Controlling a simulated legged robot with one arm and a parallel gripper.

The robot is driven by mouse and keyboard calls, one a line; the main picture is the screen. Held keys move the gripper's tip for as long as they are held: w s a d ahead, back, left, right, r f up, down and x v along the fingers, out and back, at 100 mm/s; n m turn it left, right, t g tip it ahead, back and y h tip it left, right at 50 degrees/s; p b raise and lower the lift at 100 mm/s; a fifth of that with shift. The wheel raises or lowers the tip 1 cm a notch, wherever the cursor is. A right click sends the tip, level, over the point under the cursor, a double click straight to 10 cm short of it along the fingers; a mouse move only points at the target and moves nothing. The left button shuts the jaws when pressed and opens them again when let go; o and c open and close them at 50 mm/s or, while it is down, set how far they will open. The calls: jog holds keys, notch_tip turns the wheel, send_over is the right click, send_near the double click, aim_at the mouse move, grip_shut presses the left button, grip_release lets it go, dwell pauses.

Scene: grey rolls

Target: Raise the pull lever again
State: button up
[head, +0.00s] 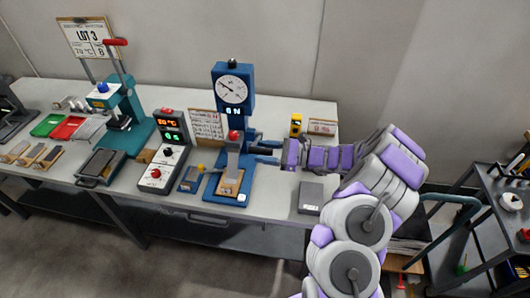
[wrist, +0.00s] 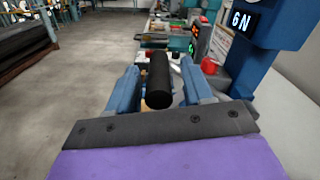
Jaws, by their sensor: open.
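The blue force tester (head: 220,78) stands on the bench with a round dial and a lit display on top. Its column and base are partly hidden by parts in front. In the wrist view, a black cylindrical grip (wrist: 159,78), which looks like the pull lever's handle, lies between the blue fingers of my gripper (wrist: 160,92). The fingers are open, one on each side, with a gap visible at least on the left. In the head view my gripper (head: 264,152) reaches in from the right beside the tester's column. The lever itself is hard to make out there.
A control box (head: 167,152) with lit displays and a red button stands left of the tester. A teal press (head: 137,97) with a red-handled lever is further left. A grey block (head: 311,198) and a yellow device (head: 296,125) lie on the right of the bench.

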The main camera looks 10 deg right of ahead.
jog(key=shift+c, duration=0.5)
grip_shut()
